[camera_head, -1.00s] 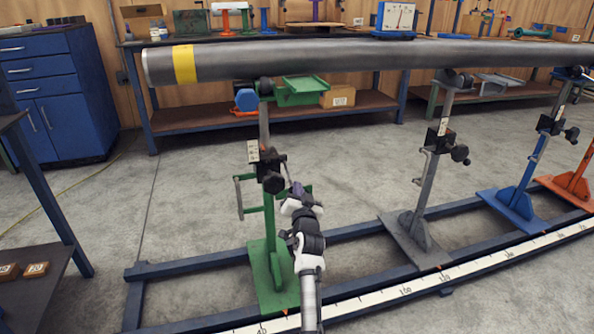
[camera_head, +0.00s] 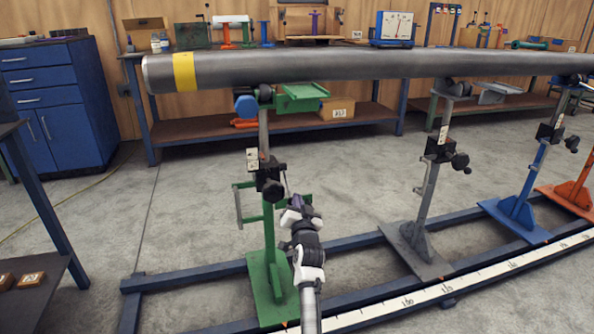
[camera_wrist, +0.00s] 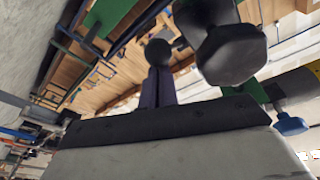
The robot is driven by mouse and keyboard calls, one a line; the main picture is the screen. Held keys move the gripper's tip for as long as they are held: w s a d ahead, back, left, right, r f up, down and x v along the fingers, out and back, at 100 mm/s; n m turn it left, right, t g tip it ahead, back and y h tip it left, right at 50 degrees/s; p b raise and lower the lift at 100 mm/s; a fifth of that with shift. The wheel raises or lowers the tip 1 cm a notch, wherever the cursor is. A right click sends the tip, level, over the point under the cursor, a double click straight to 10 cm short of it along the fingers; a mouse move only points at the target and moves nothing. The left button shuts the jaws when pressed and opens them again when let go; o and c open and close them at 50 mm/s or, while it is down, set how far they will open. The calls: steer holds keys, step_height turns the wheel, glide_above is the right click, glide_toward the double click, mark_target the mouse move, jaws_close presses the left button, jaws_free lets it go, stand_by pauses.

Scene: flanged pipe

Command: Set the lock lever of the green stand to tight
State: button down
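The green stand (camera_head: 269,228) is upright under the left part of the pipe. Its dark clamp block (camera_head: 266,169) has a round black knob (camera_head: 272,191), which also shows large in the wrist view (camera_wrist: 230,50). The thin lock lever (camera_head: 287,183) hangs steeply at the block's right side. Its black ball end (camera_wrist: 158,52) shows in the wrist view. My gripper (camera_head: 297,203) is just right of the stand, below the block. Its purple fingers (camera_wrist: 158,85) are together, tips at the ball. Contact is unclear.
The grey pipe (camera_head: 350,67) with a yellow band runs overhead across several stands. A grey stand (camera_head: 428,190) is to the right. The blue floor rail (camera_head: 350,244) and white scale (camera_head: 420,295) lie below. A green frame (camera_head: 238,203) juts from the stand's left side.

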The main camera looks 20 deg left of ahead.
step_height(320, 180, up, 20)
steer(key=p, duration=0.4)
steer(key=shift+p, duration=0.3)
